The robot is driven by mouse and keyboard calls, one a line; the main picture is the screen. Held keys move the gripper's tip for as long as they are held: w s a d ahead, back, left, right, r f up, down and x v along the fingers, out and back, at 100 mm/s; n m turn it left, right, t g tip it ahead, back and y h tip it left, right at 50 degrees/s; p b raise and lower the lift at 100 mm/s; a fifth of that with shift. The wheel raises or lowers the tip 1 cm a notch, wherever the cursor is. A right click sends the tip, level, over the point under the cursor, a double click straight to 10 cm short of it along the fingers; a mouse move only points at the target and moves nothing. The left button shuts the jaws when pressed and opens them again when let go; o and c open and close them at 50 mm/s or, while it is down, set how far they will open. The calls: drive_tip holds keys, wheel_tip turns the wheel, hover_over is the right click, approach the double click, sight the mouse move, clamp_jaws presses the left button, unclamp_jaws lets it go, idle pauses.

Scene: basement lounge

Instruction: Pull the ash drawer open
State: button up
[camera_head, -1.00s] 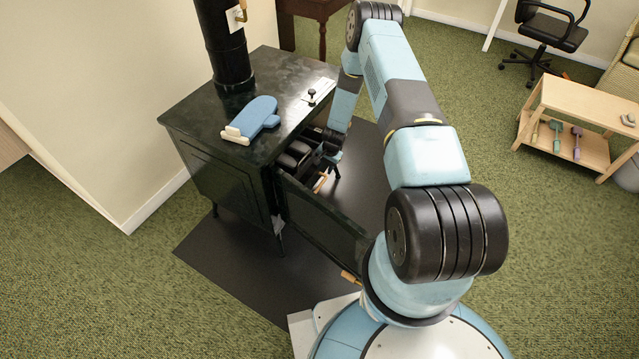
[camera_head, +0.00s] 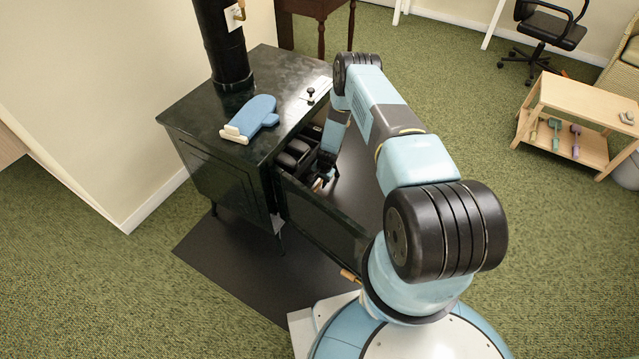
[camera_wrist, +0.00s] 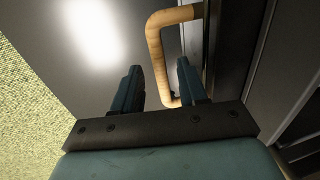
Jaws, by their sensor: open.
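The black stove (camera_head: 225,165) stands at the left with its front door (camera_head: 320,222) swung open. A tan, bar-shaped handle (camera_wrist: 156,50) shows in the wrist view on a dark front face, likely the ash drawer's. It shows small in the head view (camera_head: 318,184), low at the stove's front opening. My gripper (camera_wrist: 158,66) is open, its two dark fingers on either side of the handle's lower part in the picture. I cannot tell whether they touch it. In the head view my arm largely hides the drawer front, and I cannot tell how far the drawer is out.
Dark logs (camera_head: 292,154) lie inside the stove. A blue mitt (camera_head: 256,114) lies on the stove top. The open door, with its own tan handle (camera_head: 350,276), stands between the opening and my base. A dark floor mat (camera_head: 225,255) lies under the stove. A wooden shelf table (camera_head: 580,105) stands right.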

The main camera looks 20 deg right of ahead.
drive_tip(key=shift+a+f, duration=0.1)
drive_tip(key=shift+f, duration=0.45)
clamp_jaws()
idle(0.4)
